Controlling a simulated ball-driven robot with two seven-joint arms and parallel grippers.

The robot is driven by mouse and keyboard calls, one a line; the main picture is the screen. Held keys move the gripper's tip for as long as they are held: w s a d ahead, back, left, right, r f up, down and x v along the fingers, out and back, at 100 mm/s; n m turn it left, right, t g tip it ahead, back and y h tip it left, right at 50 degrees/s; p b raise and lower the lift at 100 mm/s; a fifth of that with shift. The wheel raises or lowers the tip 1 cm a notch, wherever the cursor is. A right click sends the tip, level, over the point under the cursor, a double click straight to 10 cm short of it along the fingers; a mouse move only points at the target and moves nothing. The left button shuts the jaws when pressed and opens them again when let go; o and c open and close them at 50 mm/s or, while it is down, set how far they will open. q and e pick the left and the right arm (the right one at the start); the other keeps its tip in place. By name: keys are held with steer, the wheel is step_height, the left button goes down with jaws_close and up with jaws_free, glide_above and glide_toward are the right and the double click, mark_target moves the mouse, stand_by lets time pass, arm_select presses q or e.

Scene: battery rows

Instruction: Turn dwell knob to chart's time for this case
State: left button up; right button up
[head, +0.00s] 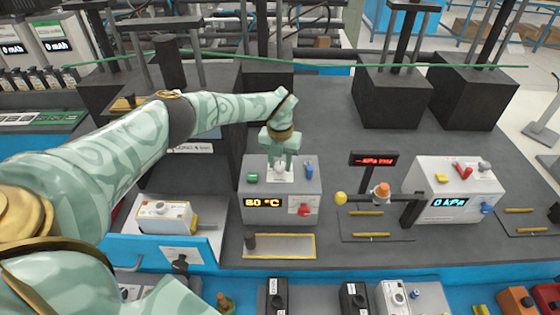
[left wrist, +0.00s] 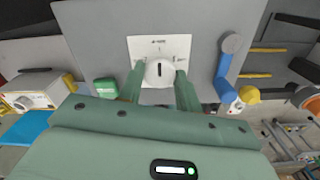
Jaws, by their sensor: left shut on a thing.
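The dwell knob is a round white knob (left wrist: 160,72) with a dark pointer line, on a white dial plate (left wrist: 178,46) with small markings too small to read. It sits on top of a grey box (head: 258,213) whose front display reads 80 °C. My left gripper (head: 281,167) comes down from above onto the knob. In the left wrist view its two fingers (left wrist: 160,85) stand on either side of the knob, shut on it. The pointer line runs roughly up and down in that view. No chart can be made out. My right gripper is not in view.
The box top also carries a green button (head: 253,177) and a blue lever (head: 309,169); a red knob (head: 304,209) is on its front. A white unit reading 0 kPa (head: 450,203) stands right. A yellow-edged tray (head: 280,256) lies in front.

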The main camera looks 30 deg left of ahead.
mark_target(280, 165)
arm_select(q)
steer(key=shift+w+r, duration=0.1)
steer(key=o, duration=1)
step_height(280, 165, up, 16)
steer(key=shift+r, duration=0.15)
